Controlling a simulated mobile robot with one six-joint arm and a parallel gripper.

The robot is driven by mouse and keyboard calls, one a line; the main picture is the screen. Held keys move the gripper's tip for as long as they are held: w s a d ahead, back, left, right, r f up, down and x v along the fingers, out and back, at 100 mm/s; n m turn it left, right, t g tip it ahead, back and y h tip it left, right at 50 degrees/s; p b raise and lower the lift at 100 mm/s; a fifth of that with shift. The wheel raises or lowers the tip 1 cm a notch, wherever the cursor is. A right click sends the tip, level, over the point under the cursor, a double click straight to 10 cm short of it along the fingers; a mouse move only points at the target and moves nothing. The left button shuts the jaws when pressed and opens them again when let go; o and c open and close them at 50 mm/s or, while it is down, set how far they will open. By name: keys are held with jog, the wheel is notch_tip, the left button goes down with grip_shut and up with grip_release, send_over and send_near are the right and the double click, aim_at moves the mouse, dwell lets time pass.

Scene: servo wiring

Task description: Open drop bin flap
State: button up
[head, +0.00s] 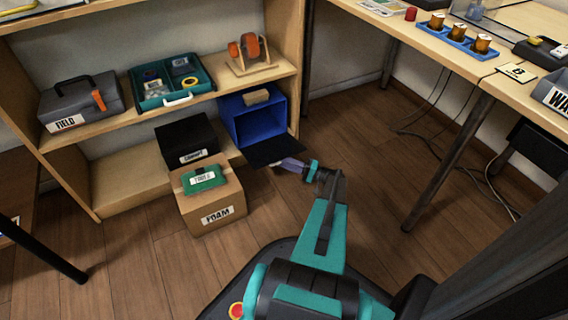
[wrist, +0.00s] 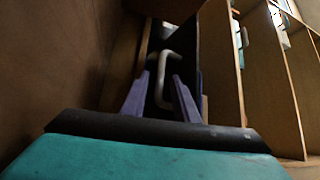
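The drop bin is a blue open-fronted box (head: 240,126) on the lower right of the shelf unit. Its dark flap (head: 268,151) hangs outward at the front lower edge, and the blue inside shows above it. A pale bent handle (wrist: 162,66) sits on a dark panel, likely the flap, in the wrist view. My gripper (head: 283,164) is at the flap's outer right side. In the wrist view, its two purple fingers (wrist: 161,82) stand apart on either side of the handle, with gaps showing. Contact with the handle is not clear.
A tan block (head: 256,97) lies on the bin. A workbench (head: 440,45) is at the right. Wood floor (head: 370,170) is clear between.

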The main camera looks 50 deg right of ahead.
aim_at(285, 155)
notch_tip(285, 155, up, 4)
jog(key=shift+r+p, duration=0.1)
jog(key=shift+p, duration=1.1)
jog(key=s+a+p, duration=0.4)
jog(key=s+a, duration=0.7)
jog(key=shift+s+a+r+p, duration=0.15)
jog(key=shift+s+r+p, duration=0.05)
jog(key=shift+r+p, duration=0.15)
